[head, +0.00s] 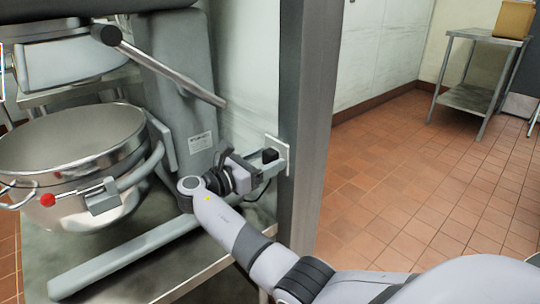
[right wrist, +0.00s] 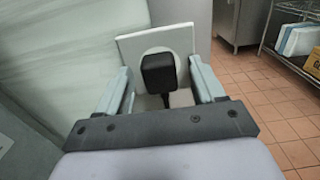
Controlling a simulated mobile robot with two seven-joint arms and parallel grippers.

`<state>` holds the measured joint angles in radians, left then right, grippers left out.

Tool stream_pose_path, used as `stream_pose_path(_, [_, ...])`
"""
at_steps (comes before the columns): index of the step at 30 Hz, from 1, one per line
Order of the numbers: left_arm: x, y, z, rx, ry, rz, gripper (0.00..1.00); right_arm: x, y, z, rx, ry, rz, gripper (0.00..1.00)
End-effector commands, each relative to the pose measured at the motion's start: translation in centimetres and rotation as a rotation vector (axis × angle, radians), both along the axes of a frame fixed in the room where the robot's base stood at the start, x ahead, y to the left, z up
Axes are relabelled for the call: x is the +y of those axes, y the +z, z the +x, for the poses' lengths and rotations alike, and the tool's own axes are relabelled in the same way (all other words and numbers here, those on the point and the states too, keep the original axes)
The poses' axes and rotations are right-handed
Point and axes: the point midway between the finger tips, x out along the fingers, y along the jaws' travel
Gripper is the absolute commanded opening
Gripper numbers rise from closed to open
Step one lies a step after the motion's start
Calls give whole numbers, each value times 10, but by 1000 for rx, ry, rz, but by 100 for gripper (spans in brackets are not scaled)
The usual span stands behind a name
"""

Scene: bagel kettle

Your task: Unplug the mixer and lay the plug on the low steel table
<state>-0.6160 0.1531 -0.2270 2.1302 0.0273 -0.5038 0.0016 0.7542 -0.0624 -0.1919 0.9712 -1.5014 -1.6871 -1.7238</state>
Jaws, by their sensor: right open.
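The black plug (head: 269,155) sits in a pale wall outlet plate (head: 284,150) on the post beside the mixer. In the right wrist view the plug (right wrist: 158,73) stands in front of the square plate (right wrist: 182,42), its cord hanging down. My right gripper (right wrist: 160,85) is open, with one finger on each side of the plug and gaps between. The gripper also shows in the head view (head: 262,168). The grey mixer (head: 180,85) with its steel bowl (head: 70,145) stands on the low steel table (head: 165,264). My left gripper is not in view.
A grey post (head: 305,120) stands right of the outlet. The mixer's slanting lever (head: 165,65) and base legs lie left of my right arm. A steel side table (head: 470,95) with a brown box (head: 513,19) stands at the back right. The tiled floor between is clear.

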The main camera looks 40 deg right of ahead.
Motion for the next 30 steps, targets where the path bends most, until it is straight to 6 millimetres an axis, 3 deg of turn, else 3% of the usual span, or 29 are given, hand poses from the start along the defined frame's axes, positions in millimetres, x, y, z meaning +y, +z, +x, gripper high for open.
stream_pose_path(8, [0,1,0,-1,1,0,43,0,0,0,0,0,0,68])
stream_pose_path(14, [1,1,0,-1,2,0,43,0,0,0,0,0,0,3])
stream_pose_path(15, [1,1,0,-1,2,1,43,0,0,0,0,0,0,0])
stream_pose_path(30, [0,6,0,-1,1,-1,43,14,1,-1,1,1,-1,0])
